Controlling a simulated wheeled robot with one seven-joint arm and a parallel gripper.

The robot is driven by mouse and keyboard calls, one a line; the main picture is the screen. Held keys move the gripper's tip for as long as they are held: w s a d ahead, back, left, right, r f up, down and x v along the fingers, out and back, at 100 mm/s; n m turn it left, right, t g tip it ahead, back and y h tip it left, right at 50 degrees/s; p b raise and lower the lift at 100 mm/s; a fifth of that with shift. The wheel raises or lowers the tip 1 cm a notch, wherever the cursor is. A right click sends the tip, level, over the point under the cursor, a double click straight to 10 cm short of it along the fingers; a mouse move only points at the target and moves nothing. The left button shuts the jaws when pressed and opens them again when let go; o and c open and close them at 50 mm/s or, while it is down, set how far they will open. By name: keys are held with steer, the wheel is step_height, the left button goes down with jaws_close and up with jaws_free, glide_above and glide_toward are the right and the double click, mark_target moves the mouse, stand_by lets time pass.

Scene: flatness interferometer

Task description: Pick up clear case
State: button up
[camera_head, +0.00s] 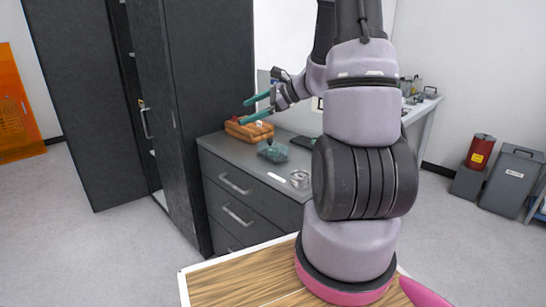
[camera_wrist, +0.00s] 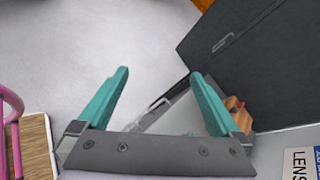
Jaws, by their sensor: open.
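The likely clear case is a small see-through box with a teal tint (camera_head: 273,151), with something dark at its top. It sits on the grey drawer unit's top (camera_head: 238,146) in the head view. My gripper (camera_head: 244,111) is open and empty, above and to the left of it, over the orange item. In the wrist view the two teal fingers (camera_wrist: 160,74) are spread wide with nothing between them but floor and part of the drawer unit. I cannot make out the clear case in the wrist view.
An orange stacked item (camera_head: 250,131) lies behind the case. A round shiny piece (camera_head: 300,178) and a white label (camera_head: 277,176) lie in front. A tall dark cabinet (camera_head: 215,90) stands close on the left, its door ajar. A LENS sign (camera_wrist: 301,162) shows in the wrist view.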

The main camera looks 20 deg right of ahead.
steer(key=w+d+f+m+t+h, duration=0.2)
steer(key=w+d+f+m+t, duration=0.15)
steer(key=d+f+m, duration=0.35)
steer(key=m+t+h, duration=0.2)
steer(key=m+h, duration=0.2)
steer(key=m, duration=0.1)
glide_toward(283, 151)
steer(key=x, duration=0.3)
steer(key=r+x, duration=0.1)
steer(key=x, duration=0.1)
steer(key=shift+w+a, duration=0.15)
steer(key=shift+a, duration=0.2)
steer(key=x, duration=0.3)
steer(key=f+x, duration=0.1)
steer(key=x, duration=0.1)
steer(key=shift+w+d+f, duration=0.1)
steer(key=shift+w+d, duration=0.15)
steer(key=shift+d, duration=0.05)
steer(key=shift+x, duration=3.15)
steer(key=shift+d, duration=0.1)
steer(key=c, duration=1.3)
